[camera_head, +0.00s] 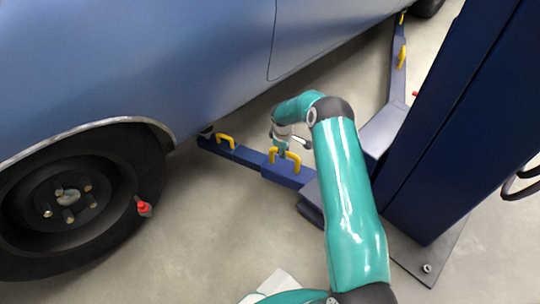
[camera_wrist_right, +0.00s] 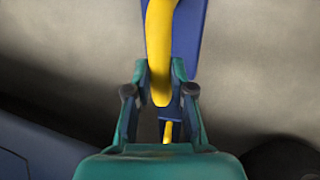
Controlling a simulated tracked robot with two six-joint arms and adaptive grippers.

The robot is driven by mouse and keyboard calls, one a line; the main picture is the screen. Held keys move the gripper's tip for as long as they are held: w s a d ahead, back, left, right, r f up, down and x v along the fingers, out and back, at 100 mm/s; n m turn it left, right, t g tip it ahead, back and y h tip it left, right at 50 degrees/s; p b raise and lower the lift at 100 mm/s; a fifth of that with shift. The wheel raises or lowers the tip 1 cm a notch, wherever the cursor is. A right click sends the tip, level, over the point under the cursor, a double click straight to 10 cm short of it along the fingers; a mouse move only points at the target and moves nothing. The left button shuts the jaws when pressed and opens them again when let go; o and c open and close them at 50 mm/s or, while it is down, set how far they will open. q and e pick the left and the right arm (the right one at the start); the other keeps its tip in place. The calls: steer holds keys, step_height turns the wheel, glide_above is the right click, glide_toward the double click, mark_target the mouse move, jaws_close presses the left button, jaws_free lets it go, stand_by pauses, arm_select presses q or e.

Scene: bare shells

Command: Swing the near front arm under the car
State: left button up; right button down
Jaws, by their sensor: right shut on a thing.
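The near front arm (camera_head: 242,156) of the lift is a dark blue beam with yellow handles. It runs from the foot of the blue post toward the car, and its outer end reaches beneath the car's side just behind the front wheel. The blue car (camera_head: 190,60) stands above it. My right gripper (camera_head: 279,147) is at the yellow handle (camera_head: 296,160) nearer the post. In the right wrist view my right gripper (camera_wrist_right: 159,95) is shut on the yellow handle (camera_wrist_right: 159,50), which stands between its two fingers. My left gripper is not in view.
The thick blue lift post (camera_head: 455,110) stands at the right on a bolted base plate (camera_head: 430,262). Another lift arm (camera_head: 398,70) reaches under the car farther back. The front wheel (camera_head: 75,200) is at the left, with a small red-topped thing (camera_head: 144,208) beside it. The floor between is clear.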

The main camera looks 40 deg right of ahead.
steer(key=shift+s+d+r, duration=0.1)
steer(key=shift+s+d, duration=0.2)
steer(key=shift+d, duration=0.3)
steer(key=shift+w+m, duration=0.15)
steer(key=shift+m, duration=0.15)
steer(key=shift+w, duration=0.1)
steer(key=c, duration=1)
jaws_free()
steer(key=shift+a, duration=0.2)
steer(key=shift+a, duration=0.1)
steer(key=w+v, duration=0.1)
steer(key=v, duration=1)
steer(key=shift+s+r, duration=0.3)
steer(key=shift+r, duration=0.1)
